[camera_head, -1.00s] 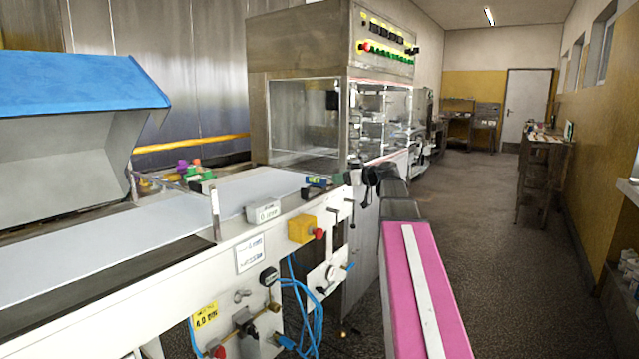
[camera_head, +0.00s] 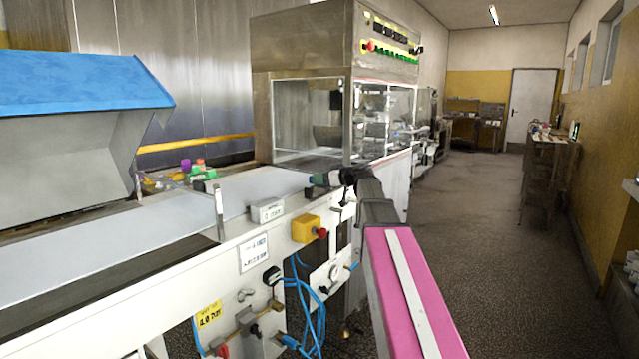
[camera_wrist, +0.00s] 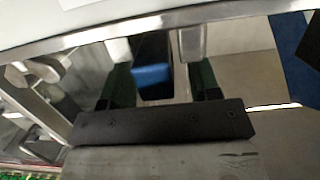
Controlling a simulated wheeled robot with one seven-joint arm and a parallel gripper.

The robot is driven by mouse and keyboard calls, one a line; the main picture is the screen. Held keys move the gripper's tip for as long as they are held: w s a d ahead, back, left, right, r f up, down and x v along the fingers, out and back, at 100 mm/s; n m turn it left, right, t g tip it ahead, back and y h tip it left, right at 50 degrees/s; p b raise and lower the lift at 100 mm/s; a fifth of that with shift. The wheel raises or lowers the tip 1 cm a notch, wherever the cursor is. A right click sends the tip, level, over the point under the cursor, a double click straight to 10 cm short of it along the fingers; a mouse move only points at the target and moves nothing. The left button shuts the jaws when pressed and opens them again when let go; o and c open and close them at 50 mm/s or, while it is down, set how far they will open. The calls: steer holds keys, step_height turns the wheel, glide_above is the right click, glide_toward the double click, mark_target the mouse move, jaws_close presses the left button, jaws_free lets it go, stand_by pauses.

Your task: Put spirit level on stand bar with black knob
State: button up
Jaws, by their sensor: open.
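The spirit level (camera_head: 318,180) is a small dark and blue-green piece at the far right end of the white conveyor belt, partly covered by my gripper. In the wrist view a dark body with a blue face, which looks like the level (camera_wrist: 152,80), sits between the two dark green fingers. My gripper (camera_wrist: 160,88) is open around it, with gaps showing at the sides. In the head view my gripper (camera_head: 336,179) is small and dark beside the level. I cannot make out the stand bar with the black knob for sure; my arm covers part of that area.
The white belt (camera_head: 120,227) runs along the machine. A glass-sided cabinet (camera_head: 310,120) stands behind. The aisle floor (camera_head: 480,230) at right is clear.

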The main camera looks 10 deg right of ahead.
jaws_close()
steer(key=shift+r, duration=0.1)
